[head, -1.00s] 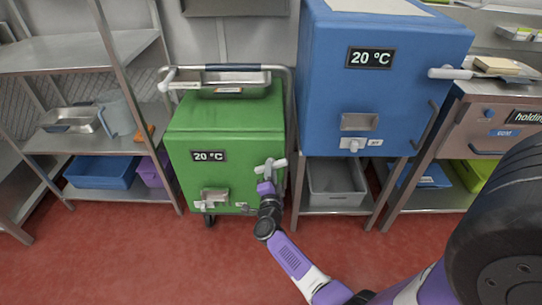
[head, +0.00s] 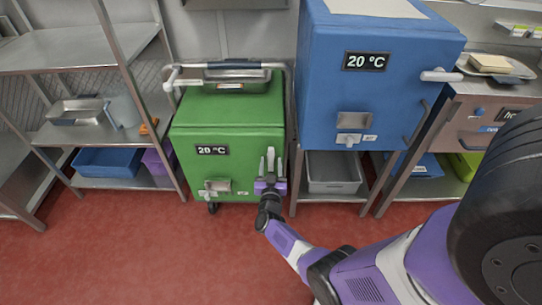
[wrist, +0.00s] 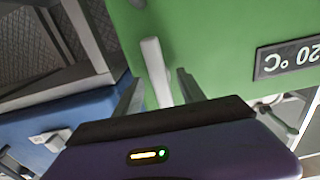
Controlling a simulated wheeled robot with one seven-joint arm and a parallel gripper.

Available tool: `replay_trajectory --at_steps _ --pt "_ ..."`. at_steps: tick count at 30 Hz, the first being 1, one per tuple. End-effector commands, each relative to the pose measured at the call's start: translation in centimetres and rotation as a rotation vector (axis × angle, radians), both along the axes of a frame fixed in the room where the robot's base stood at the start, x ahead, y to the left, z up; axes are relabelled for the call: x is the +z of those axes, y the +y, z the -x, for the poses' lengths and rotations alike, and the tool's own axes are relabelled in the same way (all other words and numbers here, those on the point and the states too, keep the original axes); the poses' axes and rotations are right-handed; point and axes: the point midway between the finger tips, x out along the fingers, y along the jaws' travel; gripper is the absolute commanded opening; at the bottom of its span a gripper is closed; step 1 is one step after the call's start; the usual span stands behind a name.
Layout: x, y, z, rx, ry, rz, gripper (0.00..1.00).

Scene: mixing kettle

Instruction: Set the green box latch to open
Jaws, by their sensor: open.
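The green box (head: 230,130) stands on the floor left of the blue cabinet, its door facing me. Its latch (head: 270,158), a pale grey lever on the right side of the door, stands upright. The latch also shows in the wrist view (wrist: 154,62). My gripper (head: 270,169) is open at the latch, with one finger on each side of the lever. In the wrist view gaps show between the lever and both fingers (wrist: 155,90). The lower end of the latch is hidden behind my gripper.
The blue cabinet (head: 375,90), with its own horizontal lever (head: 440,75), stands close on the right above a grey bin (head: 333,172). A metal shelf rack (head: 80,50) is on the left. A metal cart handle (head: 172,78) surrounds the green box's top. Red floor in front is clear.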

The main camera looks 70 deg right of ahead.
Motion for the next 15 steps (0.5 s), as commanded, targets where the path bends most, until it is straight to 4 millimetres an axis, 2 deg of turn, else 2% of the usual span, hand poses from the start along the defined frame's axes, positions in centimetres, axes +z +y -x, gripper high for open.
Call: replay_trajectory --at_steps 15 --pt "0.2 5.1 2.0 0.003 0.000 -0.002 0.47"
